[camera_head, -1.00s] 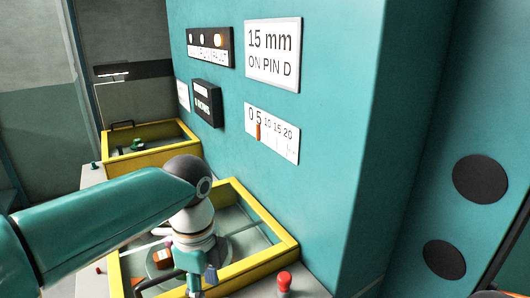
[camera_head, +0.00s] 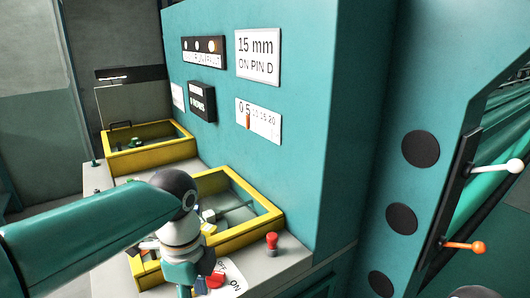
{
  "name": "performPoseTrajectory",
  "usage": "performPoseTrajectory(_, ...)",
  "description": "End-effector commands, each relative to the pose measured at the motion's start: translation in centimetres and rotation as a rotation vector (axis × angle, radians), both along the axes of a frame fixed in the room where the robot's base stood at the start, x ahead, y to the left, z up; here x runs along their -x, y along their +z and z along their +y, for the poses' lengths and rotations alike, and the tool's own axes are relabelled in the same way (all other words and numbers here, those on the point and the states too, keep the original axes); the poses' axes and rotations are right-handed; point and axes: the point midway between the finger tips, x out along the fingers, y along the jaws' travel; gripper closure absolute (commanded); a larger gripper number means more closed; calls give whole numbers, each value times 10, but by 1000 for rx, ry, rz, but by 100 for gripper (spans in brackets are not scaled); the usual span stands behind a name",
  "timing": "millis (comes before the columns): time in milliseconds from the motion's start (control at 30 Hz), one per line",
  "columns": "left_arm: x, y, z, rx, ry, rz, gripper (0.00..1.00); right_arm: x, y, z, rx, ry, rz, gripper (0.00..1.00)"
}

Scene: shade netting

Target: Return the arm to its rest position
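My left arm comes in from the left as a thick teal link ending in a dark grey joint. Its wrist hangs down from there in front of the nearer yellow-rimmed tray (camera_head: 262,222). My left gripper (camera_head: 190,282) is at the wrist's lower end, near the bottom edge of the picture. Its fingers are mostly cut off or hidden, so I cannot tell whether it is open, shut or holding anything. Small red pieces (camera_head: 216,281) show right beside it. My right gripper is not in view.
A red push button (camera_head: 271,243) stands on the grey ledge. A farther yellow tray (camera_head: 150,155) holds a green part. A teal housing carries a "15 mm ON PIN D" sign (camera_head: 257,57) and a scale (camera_head: 262,122). White (camera_head: 512,167) and orange (camera_head: 478,247) levers protrude at right.

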Motion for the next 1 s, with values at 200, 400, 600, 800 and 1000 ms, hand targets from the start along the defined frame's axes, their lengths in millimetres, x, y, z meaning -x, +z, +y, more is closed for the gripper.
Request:
performPoseTrajectory(200, -11, -54, -10, 43, 126, 24, 58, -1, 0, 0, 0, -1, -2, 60)
performPoseTrajectory(400, -15, -116, -18, 100, 304, 55, 58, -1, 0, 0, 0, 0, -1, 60)
performPoseTrajectory(600, -3, -205, -24, 175, 596, 116, 58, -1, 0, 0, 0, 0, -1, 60)
performPoseTrajectory(800, 47, -317, -23, 257, 1116, 224, 58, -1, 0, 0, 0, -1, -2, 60)
performPoseTrajectory(1000, 110, -380, -14, 284, 1623, 293, 58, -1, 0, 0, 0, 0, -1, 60)
